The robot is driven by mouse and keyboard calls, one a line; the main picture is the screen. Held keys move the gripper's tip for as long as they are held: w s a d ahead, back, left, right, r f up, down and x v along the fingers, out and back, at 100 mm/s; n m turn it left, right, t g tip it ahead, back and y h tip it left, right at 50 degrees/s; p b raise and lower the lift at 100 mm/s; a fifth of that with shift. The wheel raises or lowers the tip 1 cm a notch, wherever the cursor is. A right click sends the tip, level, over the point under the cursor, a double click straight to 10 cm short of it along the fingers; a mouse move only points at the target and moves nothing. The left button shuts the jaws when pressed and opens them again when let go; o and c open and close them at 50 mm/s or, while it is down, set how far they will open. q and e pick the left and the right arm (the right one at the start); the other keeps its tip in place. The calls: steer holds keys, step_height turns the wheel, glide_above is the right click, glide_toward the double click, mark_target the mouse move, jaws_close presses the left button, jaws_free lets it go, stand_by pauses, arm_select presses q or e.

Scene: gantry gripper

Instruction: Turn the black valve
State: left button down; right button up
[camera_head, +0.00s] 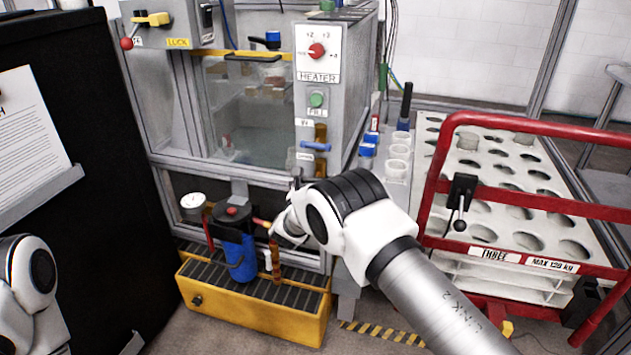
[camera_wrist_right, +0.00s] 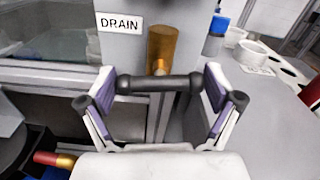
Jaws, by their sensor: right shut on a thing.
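The black valve (camera_wrist_right: 150,84) shows in the right wrist view as a dark crossbar handle, lying level in front of a brass pipe (camera_wrist_right: 163,45). My right gripper (camera_wrist_right: 157,80) is shut on it, with one finger at each end of the bar. In the head view, my right wrist and arm cover most of the valve and the gripper, just below the blue valve (camera_head: 316,146). A DRAIN label (camera_wrist_right: 119,24) is on the panel left of the pipe. My left gripper is out of view; only part of my left arm shows at lower left.
A blue pump-like canister (camera_head: 240,256) stands on a yellow slatted base (camera_head: 255,313), left of my right wrist. A red-railed cart (camera_head: 480,190) with a holed white rack is on the right. A black cabinet (camera_head: 95,190) stands at left. White cups (camera_head: 397,167) stand behind my arm.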

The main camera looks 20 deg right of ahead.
steer(key=n, duration=0.4)
steer(key=shift+n+b, duration=0.35)
steer(key=shift+n, duration=1.85)
steer(key=o, duration=0.8)
steer(key=shift+o, duration=0.2)
steer(key=shift+a, duration=0.1)
steer(key=v, duration=0.7)
steer(key=shift+s+a, duration=0.1)
steer(key=shift+s, duration=0.05)
